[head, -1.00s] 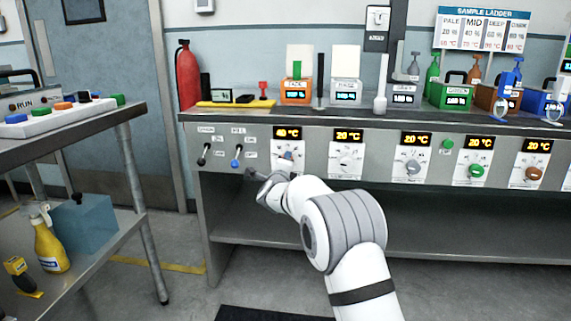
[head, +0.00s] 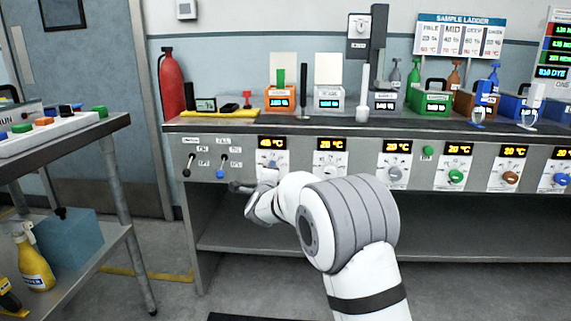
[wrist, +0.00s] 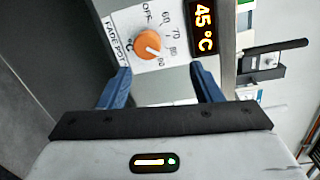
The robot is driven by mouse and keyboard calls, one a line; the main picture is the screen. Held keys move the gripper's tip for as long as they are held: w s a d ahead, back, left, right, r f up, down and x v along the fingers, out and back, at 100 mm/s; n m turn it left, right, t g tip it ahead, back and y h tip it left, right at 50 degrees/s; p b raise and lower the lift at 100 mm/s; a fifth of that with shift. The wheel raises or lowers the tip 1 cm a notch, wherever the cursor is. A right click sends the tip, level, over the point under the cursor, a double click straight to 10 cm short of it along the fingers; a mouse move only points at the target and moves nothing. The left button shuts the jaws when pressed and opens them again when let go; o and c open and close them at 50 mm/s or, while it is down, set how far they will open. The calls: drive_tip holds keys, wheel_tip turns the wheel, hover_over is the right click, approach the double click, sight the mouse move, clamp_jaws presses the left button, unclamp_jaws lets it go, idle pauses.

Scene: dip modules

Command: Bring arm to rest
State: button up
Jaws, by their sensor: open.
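My gripper (head: 240,187) is at the front of the bench, just below the left end of its control panel. In the wrist view my gripper (wrist: 161,72) has its two blue fingers spread apart with nothing held between them. Beyond the fingers is an orange knob (wrist: 148,43) on a white plate marked FADE POT, beside a display (wrist: 203,27) reading 45 °C. The fingers look apart from the knob. In the head view my wrist and forearm hide part of the panel, and the fingertips are small.
The bench (head: 420,129) carries several pots and bottles. Its panel has two levers, the blue-tipped one (head: 220,174) close to my gripper, and a row of knobs. A side table (head: 75,133) stands at the left. Floor between them is free.

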drive_tip(key=s+d+r+n+g+y+p, duration=0.1)
drive_tip(key=s+d+r+n+g+p, duration=0.2)
drive_tip(key=s+d+r+n+p, duration=0.5)
drive_tip(key=s+d+r+n+g+y+p, duration=0.1)
drive_tip(key=s+d+r+n+g+p, duration=0.25)
drive_tip(key=s+r+p, duration=0.75)
drive_tip(key=s+d+r+n+g+p, duration=0.2)
drive_tip(key=s+d+r+p, duration=0.1)
drive_tip(key=s, duration=0.7)
drive_tip(key=s+d+r+n+g+h+p, duration=0.1)
drive_tip(key=s+d+r+n+g+p, duration=0.2)
drive_tip(key=s+d+p, duration=0.2)
drive_tip(key=s+d+r+n+g+h+p, duration=0.1)
drive_tip(key=s+d+r+n+g+p, duration=0.2)
drive_tip(key=s+p, duration=0.5)
drive_tip(key=s+d, duration=0.1)
drive_tip(key=s, duration=0.5)
drive_tip(key=shift+s+d+r, duration=0.3)
drive_tip(key=shift+d, duration=0.1)
